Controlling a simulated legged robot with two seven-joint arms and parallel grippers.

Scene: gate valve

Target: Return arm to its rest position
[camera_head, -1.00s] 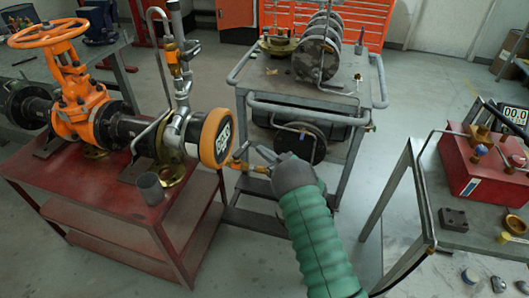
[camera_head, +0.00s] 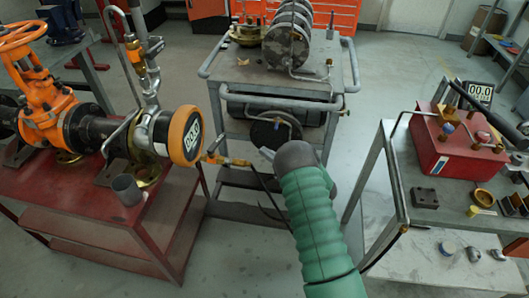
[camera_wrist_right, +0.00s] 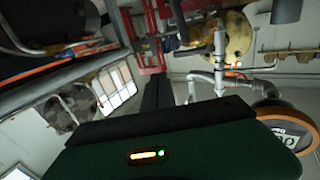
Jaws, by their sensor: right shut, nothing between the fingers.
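My right arm in its green ribbed sleeve enters the head view from the bottom. Its grey right gripper (camera_head: 267,154) points up and left, close to the brass fitting (camera_head: 228,161) beside the orange-rimmed gauge (camera_head: 184,135). The gripper looks shut and empty, with a visible gap to the fitting. In the right wrist view, the dark fingers (camera_wrist_right: 156,93) are together with nothing between them. The orange gate valve (camera_head: 43,107) with its handwheel (camera_head: 17,40) stands at the left. My left gripper does not show.
The valve pipe rests on a red table (camera_head: 80,210). A grey cart (camera_head: 230,75) with dark discs stands behind. Floor shows between the tables.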

